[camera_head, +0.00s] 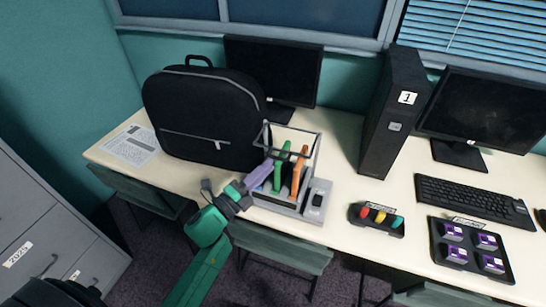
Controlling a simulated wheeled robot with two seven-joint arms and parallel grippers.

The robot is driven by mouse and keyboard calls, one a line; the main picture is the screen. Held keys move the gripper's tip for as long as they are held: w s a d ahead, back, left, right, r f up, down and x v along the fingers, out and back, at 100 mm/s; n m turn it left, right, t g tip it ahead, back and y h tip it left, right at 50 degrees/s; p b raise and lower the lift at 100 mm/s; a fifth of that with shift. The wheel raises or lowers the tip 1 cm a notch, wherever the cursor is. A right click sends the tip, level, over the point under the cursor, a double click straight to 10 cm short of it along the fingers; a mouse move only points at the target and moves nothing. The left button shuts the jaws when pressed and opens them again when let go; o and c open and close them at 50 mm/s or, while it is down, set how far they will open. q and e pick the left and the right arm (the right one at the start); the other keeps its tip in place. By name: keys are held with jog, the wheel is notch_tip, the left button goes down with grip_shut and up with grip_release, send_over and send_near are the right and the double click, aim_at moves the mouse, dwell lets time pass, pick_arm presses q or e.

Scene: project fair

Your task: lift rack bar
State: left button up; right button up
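The rack (273,206) is a light grey stand on the white desk, to the right of the black bag. Its dark metal bar (292,127) stands raised as a frame above the stand. A purple piece (259,175) leans at the rack's left side. My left gripper (243,193) is at the rack's lower left, close to the purple piece. I cannot tell whether it touches it, or whether its fingers are open. My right gripper is not in view.
A black bag (195,115) stands left of the rack. A black computer tower (392,120), a tray of coloured pieces (377,219), a keyboard (470,199) and a tray of purple blocks (468,252) are to the right. Bare desk lies between rack and tower.

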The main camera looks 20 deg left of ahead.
pick_arm(q)
jog(key=x, duration=0.3)
jog(key=shift+w+d, duration=0.2)
jog(key=shift+w, duration=0.15)
jog(key=shift+s, duration=0.1)
grip_shut()
jog(key=shift+f, duration=0.1)
dwell(0.8)
